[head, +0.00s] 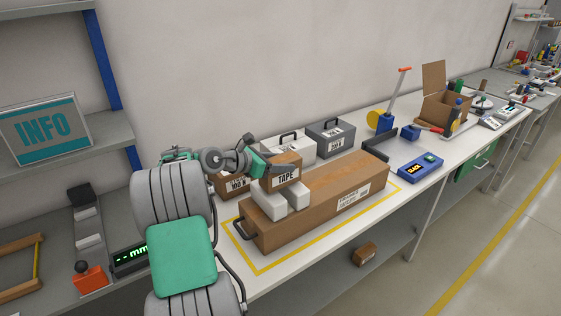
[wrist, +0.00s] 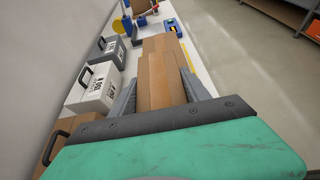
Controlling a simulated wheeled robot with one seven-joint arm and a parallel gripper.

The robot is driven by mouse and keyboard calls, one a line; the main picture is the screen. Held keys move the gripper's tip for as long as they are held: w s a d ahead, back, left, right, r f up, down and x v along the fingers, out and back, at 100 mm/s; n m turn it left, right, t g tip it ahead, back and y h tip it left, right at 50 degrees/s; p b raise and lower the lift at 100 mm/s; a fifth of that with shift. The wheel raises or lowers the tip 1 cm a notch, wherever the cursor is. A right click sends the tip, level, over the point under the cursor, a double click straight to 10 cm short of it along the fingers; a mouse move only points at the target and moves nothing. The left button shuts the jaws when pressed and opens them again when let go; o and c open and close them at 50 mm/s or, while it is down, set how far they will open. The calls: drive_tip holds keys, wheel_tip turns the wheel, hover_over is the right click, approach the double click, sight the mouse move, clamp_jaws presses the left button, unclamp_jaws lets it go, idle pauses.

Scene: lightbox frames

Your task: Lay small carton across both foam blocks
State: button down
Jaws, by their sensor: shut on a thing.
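The small brown carton marked TAPE (head: 286,178) is held between the fingers of my gripper (head: 275,162). In the wrist view the carton (wrist: 160,92) fills the space between both grey fingers. Two white foam blocks, the left one (head: 267,204) and the right one (head: 298,196), sit side by side on a long brown box (head: 335,192). The carton is right over the blocks, its lower edge close to their tops. I cannot tell whether it touches them. The blocks are not visible in the wrist view.
The long box lies inside a yellow outline on the white bench (head: 285,262). Behind it stand a white case (head: 296,149), a grey case (head: 331,139) and another brown box (head: 226,184). A blue device (head: 420,167) is to the right. A small carton (head: 364,254) is on the lower shelf.

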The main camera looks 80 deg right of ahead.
drive_tip(key=shift+f+p, duration=0.4)
drive_tip(key=shift+f, duration=0.05)
drive_tip(key=shift+f, duration=0.1)
drive_tip(key=c, duration=0.5)
unclamp_jaws()
